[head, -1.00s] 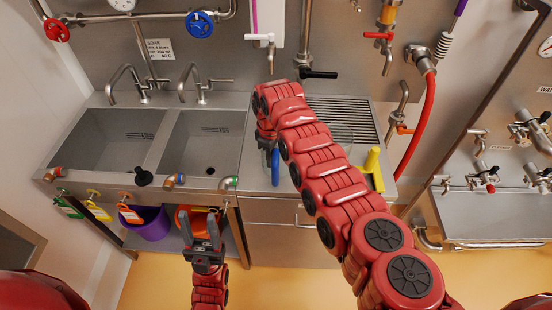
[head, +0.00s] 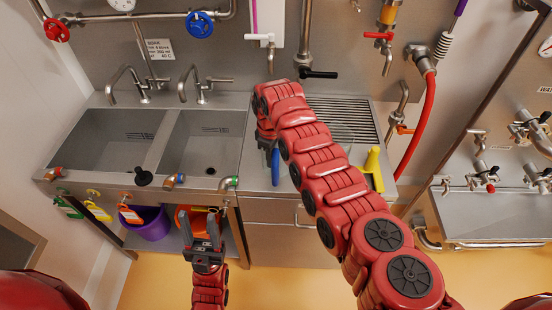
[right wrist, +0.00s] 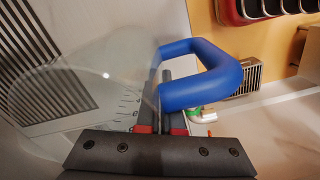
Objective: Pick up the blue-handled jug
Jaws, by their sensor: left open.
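The jug is clear and see-through, with graduation marks and a blue loop handle. In the head view its blue handle (head: 275,167) shows at the left of my right arm, and part of its clear body (head: 340,134) shows to the right of that arm on the drainer. In the right wrist view the clear body (right wrist: 85,85) is at left and the blue handle (right wrist: 235,72) at centre right. My right gripper (right wrist: 165,90) has its fingers at the handle, near the jug wall; its grip is unclear. My left gripper (head: 204,236) is open and empty, low before the counter.
Two sink basins (head: 118,138) lie left of the drainer, with taps behind. A yellow handle (head: 374,168) stands right of my right arm. A purple bucket (head: 150,222) and an orange bucket (head: 188,222) sit under the counter. A red hose (head: 417,125) hangs at right.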

